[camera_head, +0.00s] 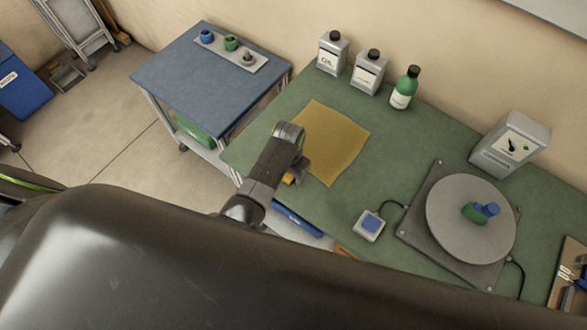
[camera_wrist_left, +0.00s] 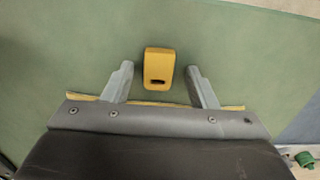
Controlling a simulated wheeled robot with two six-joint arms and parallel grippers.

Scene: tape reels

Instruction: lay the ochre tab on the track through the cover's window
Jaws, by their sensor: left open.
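The ochre tab (camera_wrist_left: 160,67), a small rounded block with a dark slot, lies on the green bench top in the left wrist view. In the head view only a bit of ochre (camera_head: 289,179) shows beside the left gripper, mostly hidden by it. My left gripper (camera_wrist_left: 161,82) is open, with the tab's near part between its fingertips and a gap on each side. In the head view the left gripper (camera_head: 297,172) is low over the bench near its front left edge; its fingers are hidden. I cannot make out the track or the cover's window. My right gripper is not in view.
A mustard cloth (camera_head: 338,135) lies just beyond the left gripper. A grey round turntable (camera_head: 455,225) carries a green and blue piece (camera_head: 480,211). A blue-button box (camera_head: 369,226), bottles (camera_head: 404,88) and a grey switch box (camera_head: 511,143) stand on the bench. A blue-topped cart (camera_head: 190,75) adjoins.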

